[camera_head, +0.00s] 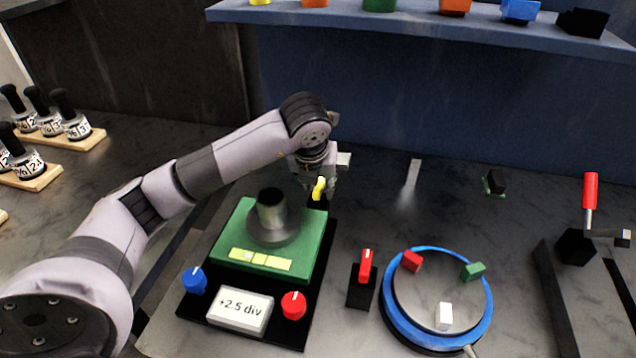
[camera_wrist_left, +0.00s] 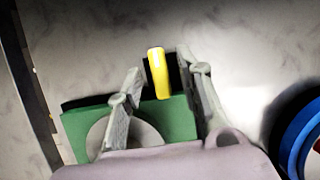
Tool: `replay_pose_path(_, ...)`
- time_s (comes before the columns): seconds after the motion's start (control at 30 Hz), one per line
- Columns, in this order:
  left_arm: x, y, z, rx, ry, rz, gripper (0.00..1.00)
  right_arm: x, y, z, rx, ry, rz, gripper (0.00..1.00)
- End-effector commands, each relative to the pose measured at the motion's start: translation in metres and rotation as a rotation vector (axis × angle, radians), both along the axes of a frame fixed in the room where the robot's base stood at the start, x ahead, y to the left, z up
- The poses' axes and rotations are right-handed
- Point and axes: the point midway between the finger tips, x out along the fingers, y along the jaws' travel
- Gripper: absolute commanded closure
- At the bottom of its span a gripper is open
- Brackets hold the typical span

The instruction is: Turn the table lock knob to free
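My left gripper (camera_head: 318,178) is at the far right corner of the green tilting table (camera_head: 303,262), pointing down. A yellow knob (camera_head: 319,189) on a black block shows just below its fingers. In the left wrist view the yellow knob (camera_wrist_left: 158,74) lies between my two spread fingers, with a gap on each side. No label shows which knob is the table lock. A red-handled knob (camera_head: 366,266) on a black block stands right of the green table. A blue knob (camera_head: 194,280) and a red knob (camera_head: 293,305) flank a "+2.5 div" display (camera_head: 241,312). My right gripper is out of view.
A grey cylinder (camera_head: 271,210) stands on the green table. A blue-rimmed round plate (camera_head: 388,318) with red, green and white blocks is at the right. A red-handled lever (camera_head: 590,192) stands far right. A blue shelf (camera_head: 420,22) crosses the back.

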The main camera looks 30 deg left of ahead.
Motion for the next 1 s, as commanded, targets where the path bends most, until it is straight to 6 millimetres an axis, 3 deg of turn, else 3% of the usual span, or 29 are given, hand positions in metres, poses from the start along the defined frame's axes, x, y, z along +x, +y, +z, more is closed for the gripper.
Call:
replay_pose_path(0.5, -0.034, -0.009, 0.091, 0.000, -0.006, 0.001, 0.67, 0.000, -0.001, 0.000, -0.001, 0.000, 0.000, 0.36)
replay_pose_path(0.7, -0.041, -0.011, 0.106, 0.000, -0.002, 0.002, 0.67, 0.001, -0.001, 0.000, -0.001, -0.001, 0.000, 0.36)
replay_pose_path(1.0, -0.042, -0.011, 0.107, 0.000, -0.001, 0.001, 0.67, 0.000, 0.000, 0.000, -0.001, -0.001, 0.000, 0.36)
